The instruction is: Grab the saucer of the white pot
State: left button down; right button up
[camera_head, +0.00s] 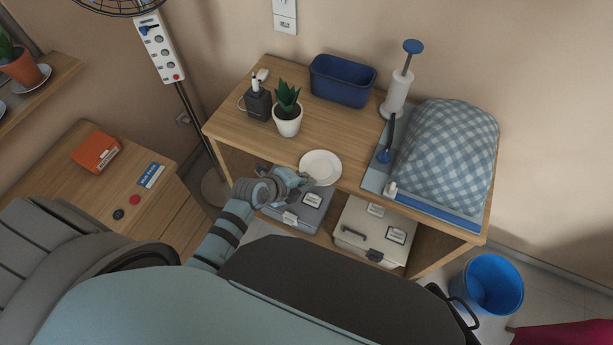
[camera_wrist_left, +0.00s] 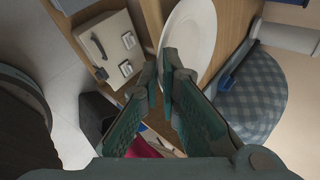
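The white saucer (camera_head: 320,167) lies near the front edge of the wooden table, apart from the white pot (camera_head: 288,124), which holds a green plant. My left gripper (camera_head: 304,181) is at the saucer's near left rim. In the left wrist view the saucer (camera_wrist_left: 196,36) is just beyond the fingertips of the left gripper (camera_wrist_left: 164,68), and one finger overlaps its rim. The fingertips are close together with a narrow gap; whether the rim is clamped between them cannot be made out. My right gripper is not in view.
Behind the saucer stand a dark charger (camera_head: 258,104), a blue bin (camera_head: 342,81) and a white pump bottle (camera_head: 397,95). A checked cloth bundle (camera_head: 448,150) is at right. Cases (camera_head: 372,232) sit on the shelf below. A blue bucket (camera_head: 488,284) stands on the floor.

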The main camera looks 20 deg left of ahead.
pick_arm(q)
jog(key=shift+f, duration=0.1)
jog(key=c, duration=2.2)
grip_release()
jog(key=shift+w+d, duration=0.1)
jog(key=shift+c, duration=0.2)
jog(key=o, duration=0.5)
jog(key=v, duration=1.2)
jog(key=shift+w, duration=0.1)
jog(key=shift+o, duration=0.4)
